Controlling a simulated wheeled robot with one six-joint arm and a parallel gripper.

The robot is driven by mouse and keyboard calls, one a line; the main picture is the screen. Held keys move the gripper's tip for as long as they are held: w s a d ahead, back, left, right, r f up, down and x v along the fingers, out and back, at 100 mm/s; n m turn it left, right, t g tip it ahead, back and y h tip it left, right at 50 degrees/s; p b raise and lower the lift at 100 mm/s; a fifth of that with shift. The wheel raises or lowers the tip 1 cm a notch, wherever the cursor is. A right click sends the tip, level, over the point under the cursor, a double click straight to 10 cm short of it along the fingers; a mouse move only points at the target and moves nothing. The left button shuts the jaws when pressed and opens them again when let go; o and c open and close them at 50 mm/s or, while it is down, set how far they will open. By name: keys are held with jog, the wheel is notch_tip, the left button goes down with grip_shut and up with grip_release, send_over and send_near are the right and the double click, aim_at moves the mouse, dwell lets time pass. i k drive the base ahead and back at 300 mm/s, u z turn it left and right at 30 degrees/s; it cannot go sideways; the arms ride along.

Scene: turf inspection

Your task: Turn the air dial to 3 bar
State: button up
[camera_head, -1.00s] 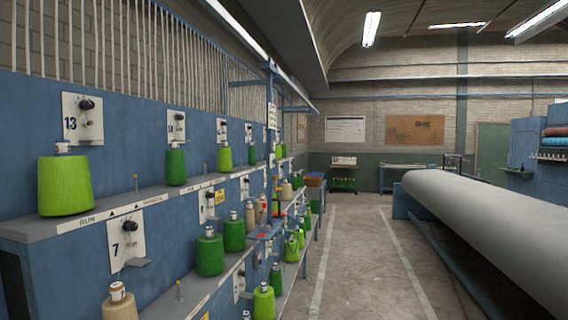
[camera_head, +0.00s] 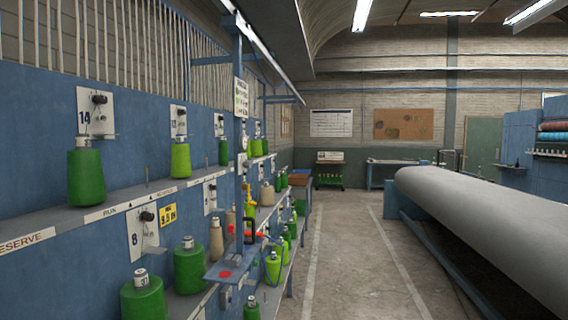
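A blue post (camera_head: 239,60) rises beside the shelves, left of centre, with a white notice (camera_head: 241,97) on it. Below the notice a small round gauge-like part (camera_head: 247,146) shows on the post; its face is too small to read. I cannot tell which part is the air dial. An orange-red tool (camera_head: 247,233) with a blue hose hangs lower at the post. A small blue ledge (camera_head: 232,262) with a red spot stands out there. My gripper is not in view.
Blue shelving with green yarn cones (camera_head: 86,176) and numbered white panels (camera_head: 95,112) runs along the left. A large grey roll (camera_head: 470,215) lies on the right. The concrete aisle (camera_head: 350,240) between them is clear. A notice board (camera_head: 403,124) hangs at the back.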

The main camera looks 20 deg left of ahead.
aim_at(247, 164)
jog(key=u, duration=0.15)
jog(key=i, duration=1)
jog(key=u, duration=0.5)
